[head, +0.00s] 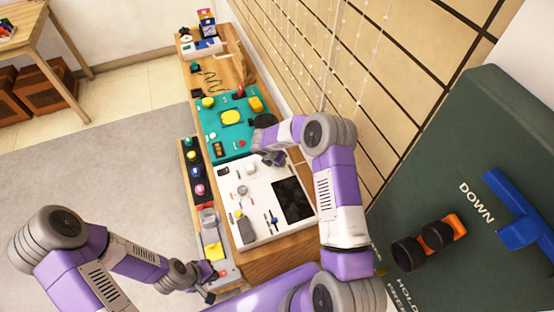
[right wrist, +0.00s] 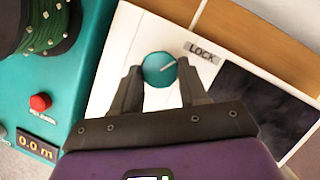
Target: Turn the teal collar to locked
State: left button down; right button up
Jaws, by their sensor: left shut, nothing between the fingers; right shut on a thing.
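The teal collar (right wrist: 159,69) is a round knob on the white panel (right wrist: 133,38) in the right wrist view. Its pale line points right and slightly up, toward the side with the LOCK label (right wrist: 202,51). My right gripper (right wrist: 158,82) is shut on the collar, one finger on each side. In the head view my right gripper (head: 274,158) is at the far edge of the white panel (head: 256,235), and I cannot make out the collar there. My left gripper (head: 209,296) is shut and empty, low at the left beside the bench.
A teal panel (head: 213,126) with a yellow part and a red button (right wrist: 40,102) adjoins the white panel. A dark screen (head: 292,200) lies on the white panel. A tiled wall (head: 400,60) rises at right, with a dark green board (head: 450,150) in front.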

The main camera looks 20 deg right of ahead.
jog(key=shift+m, duration=0.3)
jog(key=m, duration=0.1)
jog(key=m+g+b, duration=0.1)
jog(key=m, duration=0.1)
jog(key=m+g+b, duration=0.1)
jog(key=shift+w+a+m+h, duration=0.1)
jog(key=shift+w+m+h, duration=0.2)
jog(key=shift+m, duration=0.1)
jog(key=m+g+b, duration=0.1)
jog(key=m, duration=0.2)
jog(key=m+g+b, duration=0.1)
jog(key=m, duration=0.1)
jog(key=shift+w+m, duration=0.15)
jog(key=shift+m, duration=0.25)
jog(key=o, duration=1.1)
jog(key=shift+c, duration=0.2)
jog(key=p+v, duration=0.1)
jog(key=v, duration=0.6)
jog(key=shift+w+r+p, duration=0.2)
jog(key=shift+r+p, duration=0.1)
